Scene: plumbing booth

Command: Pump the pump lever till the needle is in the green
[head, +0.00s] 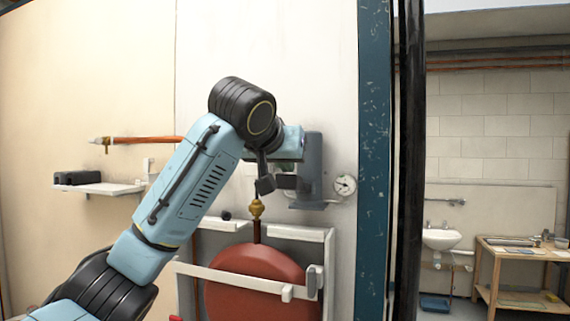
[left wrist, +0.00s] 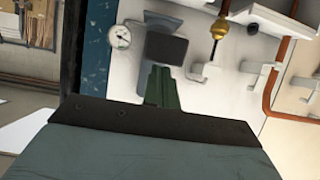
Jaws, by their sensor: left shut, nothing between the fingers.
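The pressure gauge (head: 345,186) is a small round white dial on the wall, right of the grey pump body (head: 314,165). It also shows in the left wrist view (left wrist: 120,36). Its needle is too small to read against the coloured marks. My left gripper (head: 277,183) is in front of the pump, left of the gauge. In the left wrist view its fingers (left wrist: 166,50) are together, with nothing seen between them, and cover part of the pump. I cannot make out the pump lever clearly behind my wrist and fingers. My right gripper is not in view.
A red round tank (head: 262,285) sits below, behind a white frame (head: 230,280), with a brass fitting (head: 257,208) above it. A shelf (head: 105,188) is at the left. A blue post (head: 373,150) stands right of the gauge. A sink (head: 442,238) and wooden table (head: 520,250) are far right.

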